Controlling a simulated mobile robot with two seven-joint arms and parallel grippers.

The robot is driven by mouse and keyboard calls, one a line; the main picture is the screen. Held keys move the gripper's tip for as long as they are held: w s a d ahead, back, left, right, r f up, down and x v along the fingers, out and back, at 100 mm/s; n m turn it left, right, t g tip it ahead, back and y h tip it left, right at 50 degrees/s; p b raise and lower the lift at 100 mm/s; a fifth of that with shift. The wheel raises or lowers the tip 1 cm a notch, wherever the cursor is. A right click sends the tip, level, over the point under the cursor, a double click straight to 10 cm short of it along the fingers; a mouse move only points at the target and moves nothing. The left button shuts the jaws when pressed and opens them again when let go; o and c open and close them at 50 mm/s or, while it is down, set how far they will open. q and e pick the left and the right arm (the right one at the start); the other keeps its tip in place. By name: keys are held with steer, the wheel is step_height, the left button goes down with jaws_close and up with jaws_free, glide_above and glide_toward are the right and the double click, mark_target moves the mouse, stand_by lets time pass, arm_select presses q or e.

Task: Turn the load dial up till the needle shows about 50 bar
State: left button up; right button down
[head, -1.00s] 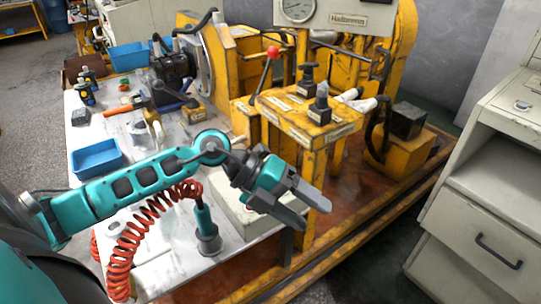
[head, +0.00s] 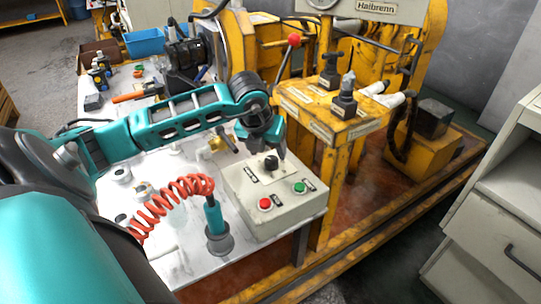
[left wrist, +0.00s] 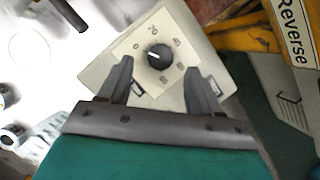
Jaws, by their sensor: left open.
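The load dial is a black knob (head: 271,163) on top of a pale control box (head: 262,211). In the left wrist view the knob (left wrist: 159,57) sits on a white plate with a numbered scale, its pale mark pointing left, near the 0. In the head view the gripper (head: 278,150) points down just above the box. The gauge (head: 323,3) is cut off at the top edge; its needle is hidden. My right gripper is out of view.
The box also carries a red button (head: 265,204) and a green button (head: 299,188). A red coiled hose (head: 170,197) lies left of it. A yellow frame with a red-knobbed lever (head: 294,40) stands behind. A grey cabinet (head: 490,220) is at the right.

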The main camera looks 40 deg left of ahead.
mark_target(271, 159)
arm_select(q)
steer(key=x, duration=0.3)
steer(key=shift+w+f, duration=0.15)
steer(key=shift+f, duration=0.15)
steer(key=shift+w+f, duration=0.1)
steer(key=shift+f, duration=0.15)
steer(key=shift+c, duration=0.2)
